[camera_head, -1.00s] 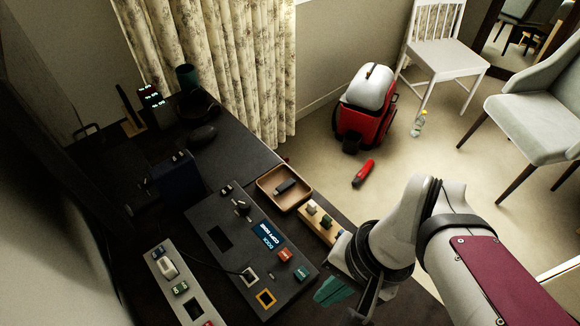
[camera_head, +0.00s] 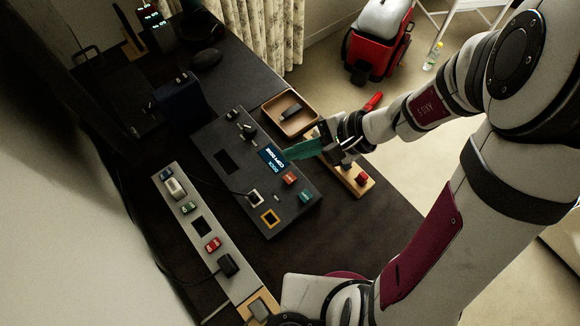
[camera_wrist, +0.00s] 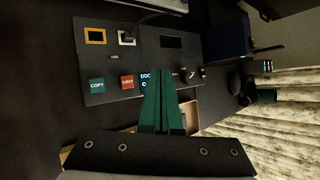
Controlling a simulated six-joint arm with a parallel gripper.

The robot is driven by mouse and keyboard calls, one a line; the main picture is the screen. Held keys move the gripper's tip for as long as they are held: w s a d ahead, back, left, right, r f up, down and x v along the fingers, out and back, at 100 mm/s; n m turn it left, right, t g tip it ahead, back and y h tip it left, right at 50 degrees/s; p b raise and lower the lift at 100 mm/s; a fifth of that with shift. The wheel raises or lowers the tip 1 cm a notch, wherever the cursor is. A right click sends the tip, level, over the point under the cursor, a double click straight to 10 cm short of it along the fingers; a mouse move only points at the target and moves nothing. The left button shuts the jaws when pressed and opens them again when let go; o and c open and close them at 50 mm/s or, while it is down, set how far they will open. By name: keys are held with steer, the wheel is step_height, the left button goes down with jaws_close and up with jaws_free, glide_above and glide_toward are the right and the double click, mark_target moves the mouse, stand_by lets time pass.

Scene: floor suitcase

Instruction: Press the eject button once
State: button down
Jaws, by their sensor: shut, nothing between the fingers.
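The eject button (camera_head: 290,178) is a red square button on the dark dock panel (camera_head: 225,190). In the wrist view the red button (camera_wrist: 127,82) sits left of my fingers, between the green COPY button (camera_wrist: 97,85) and the lit blue display. The green button also shows in the head view (camera_head: 305,196). My gripper (camera_head: 287,154) has teal fingers, shut and empty. Its tips are at the display (camera_head: 271,158) in the picture, apart from the red button. In the wrist view the shut fingertips (camera_wrist: 166,72) partly cover the display. Height above the panel is hard to tell.
A wooden tray (camera_head: 270,106) with a dark stick lies behind the panel. A wooden block (camera_head: 358,188) with small items stands right of it, partly behind my gripper. A grey power strip (camera_head: 190,226) lies to the left. A cable runs to the panel.

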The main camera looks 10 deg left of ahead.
mark_target(295, 178)
steer(key=shift+f, duration=3.9)
steer(key=shift+f, duration=0.4)
steer(key=shift+f, duration=0.4)
steer(key=shift+r, duration=0.85)
steer(key=shift+r, duration=0.1)
steer(key=shift+r, duration=2.4)
